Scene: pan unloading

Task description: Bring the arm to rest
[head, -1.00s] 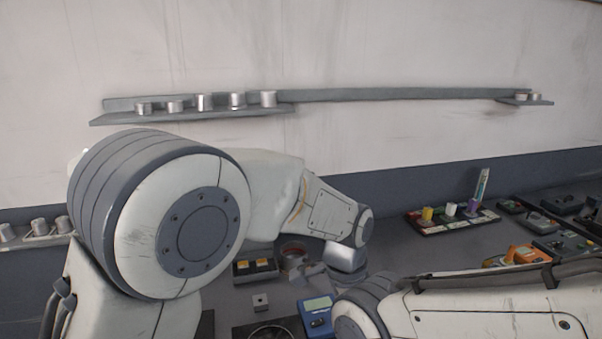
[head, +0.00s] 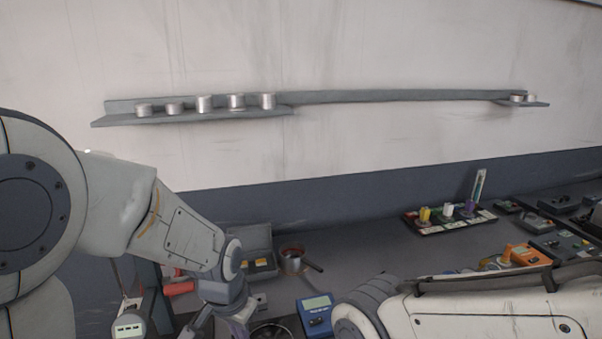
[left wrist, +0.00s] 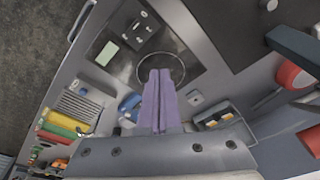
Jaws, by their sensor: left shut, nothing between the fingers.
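My left arm (head: 185,235) reaches in from the left in the head view, bent downward over the bench. Its left gripper shows in the left wrist view (left wrist: 157,80) as two purple fingers pressed together, with nothing between them. They overlap the near edge of a round ring on a dark square plate (left wrist: 190,72). My right arm (head: 500,308) lies across the lower right of the head view; its gripper is out of frame. A small copper-coloured pan (head: 291,262) with a dark handle stands on the bench, to the right of the left arm and apart from it.
A grey box (head: 247,240) with yellow pieces stands beside the pan. A blue meter (head: 315,311) sits in front. Red cylindrical parts (head: 179,288) are close to the left forearm. A tray with coloured items (head: 425,227) is at the right. A wall shelf (head: 180,116) holds several metal cylinders.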

